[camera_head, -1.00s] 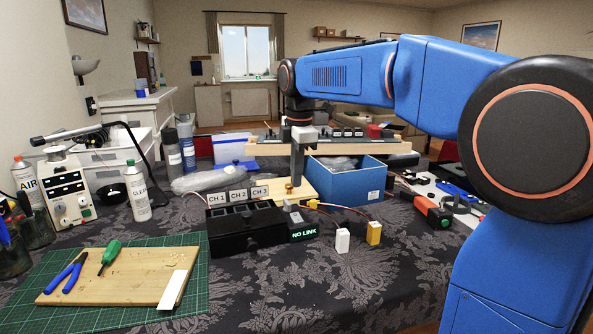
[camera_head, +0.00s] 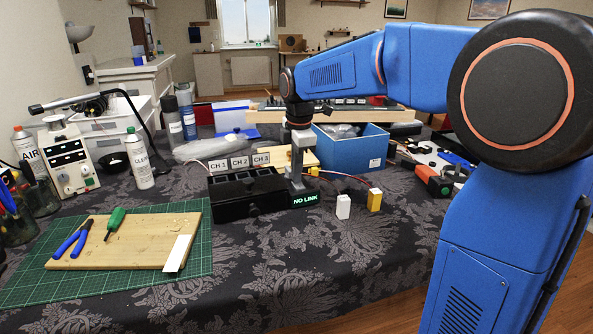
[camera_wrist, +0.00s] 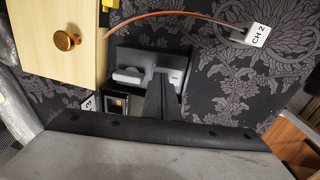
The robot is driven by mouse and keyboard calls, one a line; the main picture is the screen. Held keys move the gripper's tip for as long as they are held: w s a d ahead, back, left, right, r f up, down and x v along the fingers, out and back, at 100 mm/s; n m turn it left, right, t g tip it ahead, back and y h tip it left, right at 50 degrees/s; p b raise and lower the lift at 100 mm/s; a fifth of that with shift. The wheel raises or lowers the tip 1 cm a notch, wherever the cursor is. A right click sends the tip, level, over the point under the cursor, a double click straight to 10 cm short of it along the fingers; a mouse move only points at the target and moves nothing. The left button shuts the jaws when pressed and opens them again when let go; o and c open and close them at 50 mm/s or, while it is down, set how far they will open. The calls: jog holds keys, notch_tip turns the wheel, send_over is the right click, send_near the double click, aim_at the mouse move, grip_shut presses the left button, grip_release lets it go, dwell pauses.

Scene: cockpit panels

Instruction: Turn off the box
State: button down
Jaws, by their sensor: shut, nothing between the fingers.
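The black box (camera_head: 240,205) stands on the patterned cloth, with CH 1, CH 2 and CH 3 labels along its back edge. A small display (camera_head: 306,200) at its right end reads NO LINK in green. My gripper (camera_head: 297,186) points down at the box's right end, just above or behind the display. In the wrist view my shut, empty fingers (camera_wrist: 160,92) reach over a dark grey unit (camera_wrist: 148,58) with a light grey rocker-like part (camera_wrist: 128,75) and a paler part (camera_wrist: 172,70) beside it. The fingers hide part of that unit; contact cannot be told.
A blue bin (camera_head: 350,148) stands behind right. White (camera_head: 343,207) and yellow (camera_head: 375,200) plugs lie right of the display. A cutting board (camera_head: 120,242) is at front left. The cloth at front centre is clear.

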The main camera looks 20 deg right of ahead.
jog(key=shift+f, duration=0.25)
jog(key=shift+s, duration=0.75)
jog(key=shift+r, duration=0.15)
jog(key=shift+r, duration=0.55)
notch_tip(320, 180, up, 13)
jog(key=s, duration=0.1)
jog(key=shift+s+d+f, duration=0.15)
jog(key=shift+s, duration=0.15)
